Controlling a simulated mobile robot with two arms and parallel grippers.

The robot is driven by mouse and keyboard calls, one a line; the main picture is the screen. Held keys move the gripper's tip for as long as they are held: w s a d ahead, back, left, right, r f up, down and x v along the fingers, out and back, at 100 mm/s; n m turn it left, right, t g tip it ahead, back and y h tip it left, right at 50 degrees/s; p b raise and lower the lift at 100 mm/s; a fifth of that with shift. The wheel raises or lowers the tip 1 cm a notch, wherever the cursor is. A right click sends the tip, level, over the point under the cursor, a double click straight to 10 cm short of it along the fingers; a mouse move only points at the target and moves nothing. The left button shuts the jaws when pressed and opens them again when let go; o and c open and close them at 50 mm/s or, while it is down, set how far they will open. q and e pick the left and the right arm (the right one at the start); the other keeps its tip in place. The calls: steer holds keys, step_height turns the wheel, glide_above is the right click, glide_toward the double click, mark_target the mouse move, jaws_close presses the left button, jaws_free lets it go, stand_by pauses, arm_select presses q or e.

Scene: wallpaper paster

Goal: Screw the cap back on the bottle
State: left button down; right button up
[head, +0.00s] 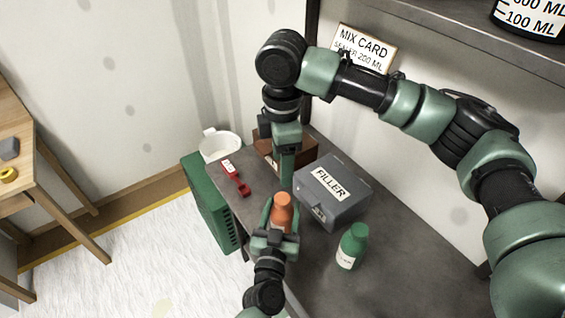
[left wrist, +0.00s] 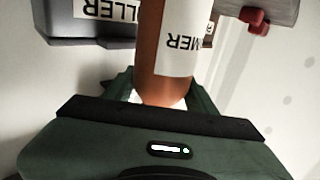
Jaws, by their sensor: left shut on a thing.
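The orange bottle (head: 281,217) stands roughly upright at the near left part of the grey worktop. My left gripper (head: 275,225) is shut around its body. In the left wrist view the orange bottle (left wrist: 150,50) shows a white label ending in "MER", upside down. I cannot tell whether its narrow orange top is a cap or a bare neck. My right gripper (head: 287,165) comes down from above, just behind the bottle. Its fingers point down, and I cannot tell whether they hold anything. No separate loose cap is visible.
The grey worktop (head: 385,285) holds a grey FILLER box (head: 325,207), a green bottle (head: 353,245), a red tool (head: 238,183) and a brown box (head: 268,147). A white pot (head: 220,145) is at the far left. The MIX CARD (head: 363,48) is behind my right arm.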

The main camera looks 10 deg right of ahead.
arm_select(q)
steer(key=shift+c, duration=2.1)
jaws_free()
steer(key=v, duration=0.7)
steer(key=shift+f+b, duration=0.1)
steer(key=shift+b, duration=0.25)
steer(key=shift+s+a, duration=0.15)
steer(key=shift+s, duration=0.25)
steer(key=shift+a, duration=0.1)
